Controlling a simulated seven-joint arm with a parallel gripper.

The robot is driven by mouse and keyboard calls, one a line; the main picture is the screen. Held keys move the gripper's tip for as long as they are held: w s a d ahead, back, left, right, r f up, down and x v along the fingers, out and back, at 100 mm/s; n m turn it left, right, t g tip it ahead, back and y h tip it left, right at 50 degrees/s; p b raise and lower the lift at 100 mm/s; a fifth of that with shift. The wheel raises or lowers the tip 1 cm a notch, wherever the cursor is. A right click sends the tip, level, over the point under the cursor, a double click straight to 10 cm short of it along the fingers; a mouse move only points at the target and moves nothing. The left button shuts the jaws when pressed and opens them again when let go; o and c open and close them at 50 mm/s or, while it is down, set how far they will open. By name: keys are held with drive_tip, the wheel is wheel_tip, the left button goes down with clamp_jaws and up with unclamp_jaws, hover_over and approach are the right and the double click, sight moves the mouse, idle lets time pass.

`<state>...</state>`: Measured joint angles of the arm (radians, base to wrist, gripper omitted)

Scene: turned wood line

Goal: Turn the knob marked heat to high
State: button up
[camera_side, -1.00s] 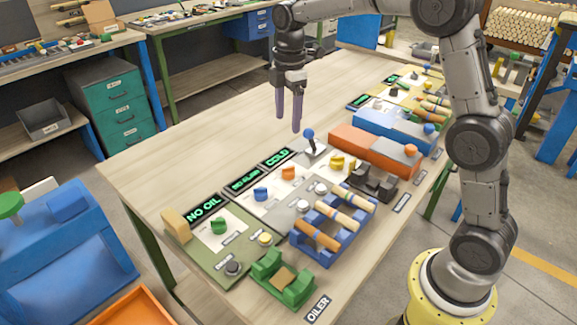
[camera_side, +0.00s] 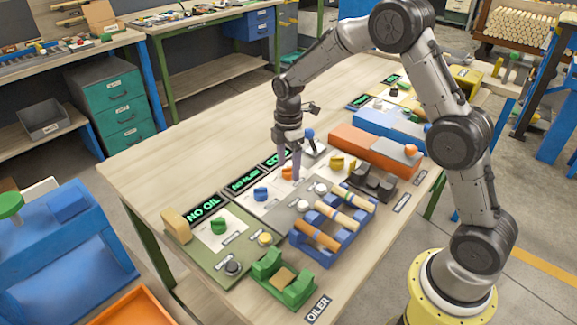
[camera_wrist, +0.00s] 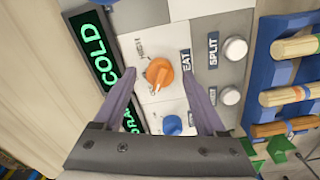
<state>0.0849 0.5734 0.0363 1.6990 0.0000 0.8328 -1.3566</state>
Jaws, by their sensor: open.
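The orange knob (camera_wrist: 158,74) sits on a white panel beside a label partly read as "EAT" and a lit display (camera_wrist: 92,50) reading "COLD". Small dial words around the knob are too blurred to read surely. In the side view the orange knob (camera_side: 287,173) is partly covered by my fingers. My gripper (camera_side: 290,176) points down over it. In the wrist view my gripper (camera_wrist: 160,85) is open, with one purple finger on each side of the knob. I cannot tell whether the fingers touch it.
A blue knob (camera_side: 261,194) and a green knob (camera_side: 218,226) are on neighbouring panels at left. A yellow knob (camera_side: 337,162) and a blue-topped lever (camera_side: 310,133) stand close at right. A blue rack (camera_side: 317,249) holds wooden rods in front.

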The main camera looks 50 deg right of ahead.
drive_tip(key=shift+f, duration=0.4)
clamp_jaws()
